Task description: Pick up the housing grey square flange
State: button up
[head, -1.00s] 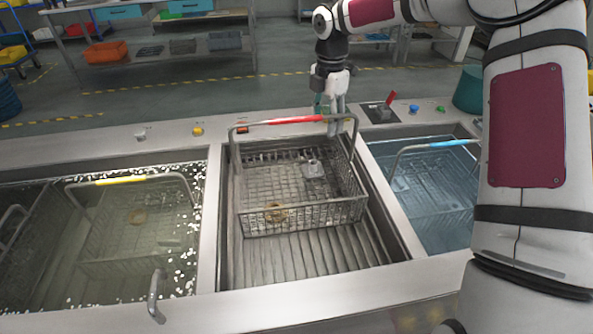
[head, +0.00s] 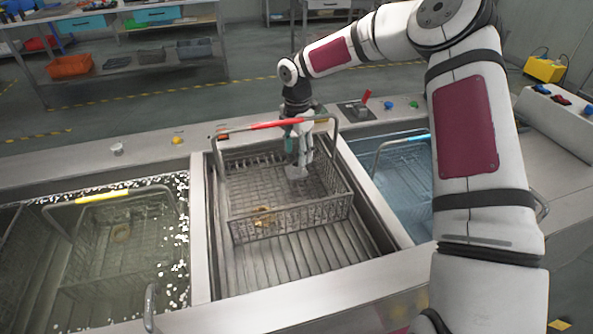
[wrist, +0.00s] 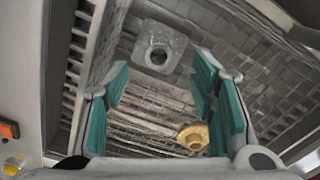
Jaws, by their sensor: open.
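The grey square flange housing (wrist: 158,48), a squarish block with a round dark hole, lies on the mesh floor of the wire basket with the red-grip handle (head: 282,225). In the head view the housing (head: 296,173) is partly hidden under my gripper (head: 299,160). My gripper, with teal finger pads, is open and empty, pointing down inside the basket above the housing. In the wrist view the housing appears beyond the fingertips (wrist: 162,72), between them but towards the top; I see no contact.
A brass round part (wrist: 193,137) lies in the same basket, towards its front. The red-grip handle (head: 277,124) arches beside my gripper. A bubbling tank with a yellow-grip basket (head: 103,195) is left; a blue-liquid tank (head: 395,190) is right.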

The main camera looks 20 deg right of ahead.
aim_at(297, 164)
notch_tip(297, 164, down, 4)
jog(key=shift+w+f, duration=0.15)
jog(key=shift+f, duration=0.1)
grip_shut()
jog(key=shift+r, duration=0.15)
